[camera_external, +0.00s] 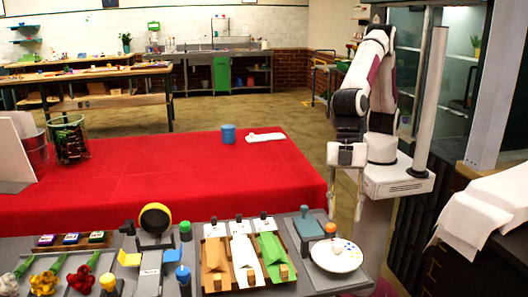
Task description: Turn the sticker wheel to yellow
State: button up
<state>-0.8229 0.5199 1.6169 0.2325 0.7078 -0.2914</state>
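The sticker wheel appears to be the round white disc (336,256) at the right end of the grey front counter. Small coloured dots, some blue and some yellow, show near its right part. An orange knob (330,229) stands at its far edge. Which colour is selected is too small to tell. My gripper (346,193) hangs pointing down beyond the disc, near the right edge of the red table. Its two fingers look apart with nothing between them. It is apart from the wheel.
Left of the wheel lie brown, white and green wraps (243,262) in a wooden tray. A grey-teal block (307,226) stands just behind. Flowers (43,283) lie far left.

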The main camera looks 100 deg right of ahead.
aim_at(338, 242)
jog(key=w+a+r+n, duration=0.2)
jog(key=shift+w+r+n, duration=0.1)
jog(key=shift+r+n, duration=0.05)
jog(key=shift+n, duration=0.25)
dwell(0.3)
jog(key=shift+x, duration=3.9)
jog(key=shift+w+a, duration=0.15)
jog(key=shift+t, duration=0.3)
grip_shut()
